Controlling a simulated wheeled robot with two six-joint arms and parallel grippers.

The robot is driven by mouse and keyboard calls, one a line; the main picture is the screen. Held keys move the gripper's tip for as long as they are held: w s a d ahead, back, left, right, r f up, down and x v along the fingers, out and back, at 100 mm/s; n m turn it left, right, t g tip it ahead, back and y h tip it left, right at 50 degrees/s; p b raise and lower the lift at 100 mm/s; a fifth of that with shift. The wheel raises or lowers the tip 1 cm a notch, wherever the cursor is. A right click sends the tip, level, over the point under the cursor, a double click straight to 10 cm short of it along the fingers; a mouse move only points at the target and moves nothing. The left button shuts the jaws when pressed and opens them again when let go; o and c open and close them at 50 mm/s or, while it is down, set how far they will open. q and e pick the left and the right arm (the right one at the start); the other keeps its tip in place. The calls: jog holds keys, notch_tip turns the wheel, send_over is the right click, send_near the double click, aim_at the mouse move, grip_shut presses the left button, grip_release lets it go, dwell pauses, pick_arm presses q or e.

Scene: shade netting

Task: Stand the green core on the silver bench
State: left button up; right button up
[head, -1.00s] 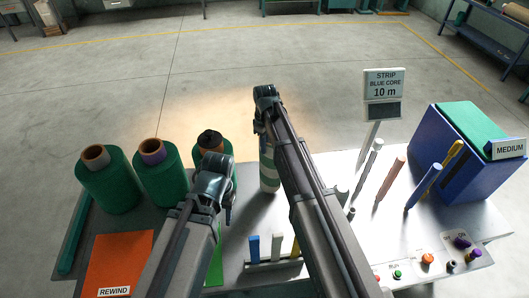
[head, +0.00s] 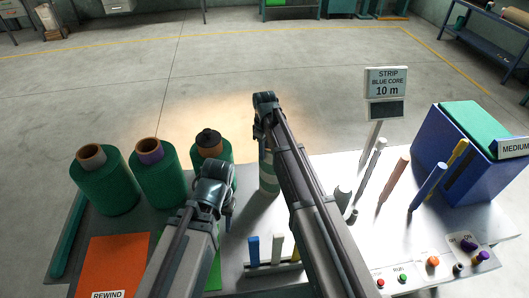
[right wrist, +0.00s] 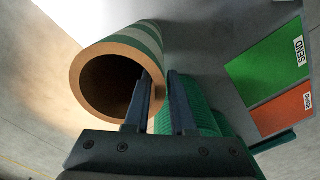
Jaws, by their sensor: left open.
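The green core (head: 268,175) is a tube with green and white stripes, partly hidden behind my right arm in the head view. It looks upright at the silver bench (head: 325,172); whether its lower end touches is unclear. In the right wrist view its open brown end (right wrist: 78,85) faces me. My right gripper (right wrist: 160,75) has one finger at the tube's mouth and the other outside its wall; whether they press on the wall is unclear. In the head view this gripper (head: 261,125) is above the core. My left gripper (head: 229,207) is open and empty, left of the core.
Green rolls (head: 105,185) stand at the left, one close behind my left gripper. An orange REWIND panel (head: 118,262) lies in front of them. A small rack with coloured pegs (head: 272,266) is between my arms. A sign (head: 386,83), rods and a blue box (head: 452,165) are right.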

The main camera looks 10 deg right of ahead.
jog(key=shift+o, duration=0.8)
notch_tip(320, 180, up, 12)
jog(key=p, duration=1.2)
jog(key=s+a+m, duration=0.2)
jog(key=s, duration=1.1)
jog(key=s+a+m+h, duration=0.1)
jog(key=s+a+m, duration=0.2)
jog(key=s, duration=1.1)
jog(key=shift+a+r, duration=0.15)
jog(key=shift+r, duration=0.05)
notch_tip(320, 180, down, 13)
jog(key=b, duration=1.2)
jog(key=shift+r, duration=0.2)
